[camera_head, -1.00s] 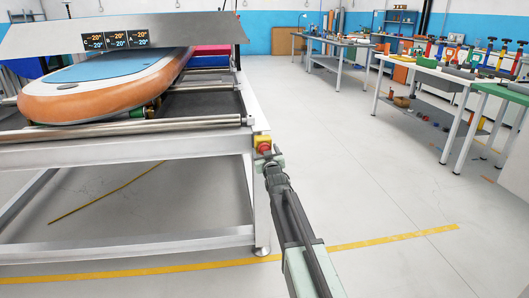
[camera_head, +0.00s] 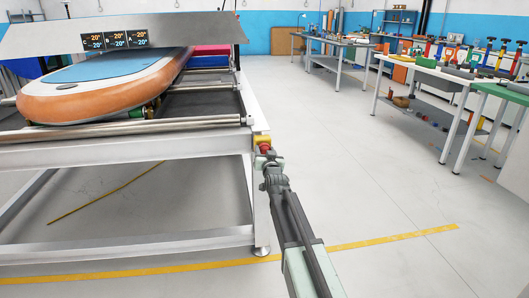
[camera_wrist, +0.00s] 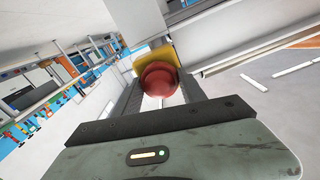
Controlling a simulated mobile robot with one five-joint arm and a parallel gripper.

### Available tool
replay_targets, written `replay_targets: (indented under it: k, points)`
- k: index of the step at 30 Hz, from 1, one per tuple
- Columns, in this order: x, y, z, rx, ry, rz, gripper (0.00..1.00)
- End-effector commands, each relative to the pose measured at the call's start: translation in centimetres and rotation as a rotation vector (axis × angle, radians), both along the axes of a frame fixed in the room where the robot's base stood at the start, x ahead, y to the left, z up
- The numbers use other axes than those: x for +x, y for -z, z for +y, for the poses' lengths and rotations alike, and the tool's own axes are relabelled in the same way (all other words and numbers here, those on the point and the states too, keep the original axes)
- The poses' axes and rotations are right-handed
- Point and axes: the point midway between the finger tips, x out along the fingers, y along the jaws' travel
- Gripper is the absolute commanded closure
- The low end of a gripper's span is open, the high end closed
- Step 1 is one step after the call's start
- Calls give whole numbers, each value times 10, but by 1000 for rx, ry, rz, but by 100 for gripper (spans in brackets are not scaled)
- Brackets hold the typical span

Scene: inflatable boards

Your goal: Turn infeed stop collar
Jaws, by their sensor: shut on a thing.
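The infeed stop collar is a round red knob (camera_wrist: 158,78) on a yellow housing (camera_wrist: 152,57). In the head view the red part (camera_head: 264,148) shows on the yellow box (camera_head: 262,139) at the front right corner of the conveyor frame. My gripper (camera_wrist: 161,88) has a dark finger on either side of the red knob and is shut on it. In the head view my gripper (camera_head: 268,158) reaches the knob from the front and covers part of it. The wrist view is tilted against the room.
The conveyor frame (camera_head: 120,155) with metal rollers carries an orange and blue inflatable board (camera_head: 105,88). A sloped panel with small displays (camera_head: 115,40) hangs above the board. Workbenches (camera_head: 440,75) stand at the right. The floor (camera_head: 390,195) between is clear, with a yellow line.

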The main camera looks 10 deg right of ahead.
Motion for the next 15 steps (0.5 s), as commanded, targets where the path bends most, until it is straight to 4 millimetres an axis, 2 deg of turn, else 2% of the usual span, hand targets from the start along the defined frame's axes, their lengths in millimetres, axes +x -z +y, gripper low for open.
replay_targets:
  k: [7,15]
  points:
    - [0,0,0,134,0,0,92]
    - [0,0,0,202,0,0,92]
